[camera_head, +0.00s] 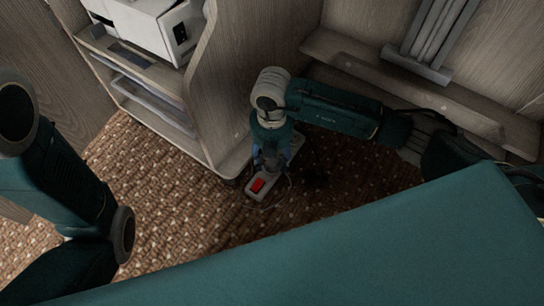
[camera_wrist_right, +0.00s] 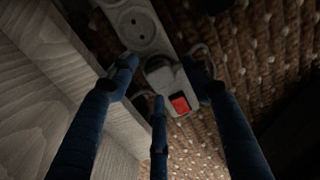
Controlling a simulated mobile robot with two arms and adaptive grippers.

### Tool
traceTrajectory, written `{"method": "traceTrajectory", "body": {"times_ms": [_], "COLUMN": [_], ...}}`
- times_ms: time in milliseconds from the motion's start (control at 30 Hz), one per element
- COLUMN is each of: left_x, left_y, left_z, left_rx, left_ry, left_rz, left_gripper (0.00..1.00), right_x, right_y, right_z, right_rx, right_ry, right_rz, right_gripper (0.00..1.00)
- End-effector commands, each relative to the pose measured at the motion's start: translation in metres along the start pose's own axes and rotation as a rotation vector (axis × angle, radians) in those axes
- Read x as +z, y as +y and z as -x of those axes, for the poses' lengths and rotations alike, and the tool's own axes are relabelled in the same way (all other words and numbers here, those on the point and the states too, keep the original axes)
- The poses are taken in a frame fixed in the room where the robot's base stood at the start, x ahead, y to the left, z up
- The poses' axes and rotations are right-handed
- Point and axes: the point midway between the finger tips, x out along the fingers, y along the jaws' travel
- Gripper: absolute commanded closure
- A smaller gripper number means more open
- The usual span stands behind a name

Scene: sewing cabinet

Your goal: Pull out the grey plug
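A power strip (camera_head: 249,198) lies on the floor by the cabinet's lower corner, with a red switch (camera_head: 258,185) at its near end. In the right wrist view the strip shows round sockets (camera_wrist_right: 136,27) and the red switch (camera_wrist_right: 180,104). A grey plug (camera_wrist_right: 160,76) sits at the strip beside the switch, partly hidden by the fingers. My right gripper (camera_head: 268,163) points down over the strip. Its blue fingers (camera_wrist_right: 165,80) are spread around the plug, with gaps visible. Contact with the plug is unclear. My left arm is at the left; its gripper is out of view.
A wooden cabinet (camera_head: 240,75) stands just left of my right gripper, its side panel close. A white machine (camera_head: 150,22) sits on its top. A wooden ledge (camera_head: 440,100) runs at the back right. Brown carpet (camera_head: 170,215) is open at the left.

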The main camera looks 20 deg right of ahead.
Motion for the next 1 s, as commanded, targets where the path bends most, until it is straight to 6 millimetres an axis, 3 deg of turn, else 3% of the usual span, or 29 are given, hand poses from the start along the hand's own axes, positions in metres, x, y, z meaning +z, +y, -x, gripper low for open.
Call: {"method": "traceTrajectory", "body": {"times_ms": [33,233,367,400,467,800,1000], "left_x": [0.000,0.000,0.000,0.000,0.000,0.001,0.005], "left_y": [0.000,0.000,0.000,0.000,0.000,0.000,-0.003], "left_z": [0.000,0.000,0.000,0.000,0.000,-0.001,-0.013], "left_rx": [0.000,0.000,0.000,0.000,0.000,0.000,0.000], "left_ry": [0.000,0.000,0.000,0.000,0.000,0.000,-0.001], "left_rz": [0.000,0.000,0.000,0.000,0.000,-0.001,-0.001], "left_gripper": [0.52,0.52,0.52,0.52,0.52,0.52,0.52], "right_x": [-0.001,-0.001,-0.001,-0.001,-0.001,0.000,0.000], "right_y": [0.000,0.002,0.003,0.003,0.003,0.002,0.001], "right_z": [0.000,0.000,0.001,0.001,0.001,0.002,0.018], "right_rx": [0.000,0.005,0.009,0.010,0.010,0.005,0.004], "right_ry": [0.001,0.001,0.001,0.001,0.001,0.001,0.000], "right_rz": [0.000,0.000,0.000,0.000,0.000,0.000,0.001], "right_gripper": [0.61,0.99,1.00,0.66,0.54,0.52,0.52]}}
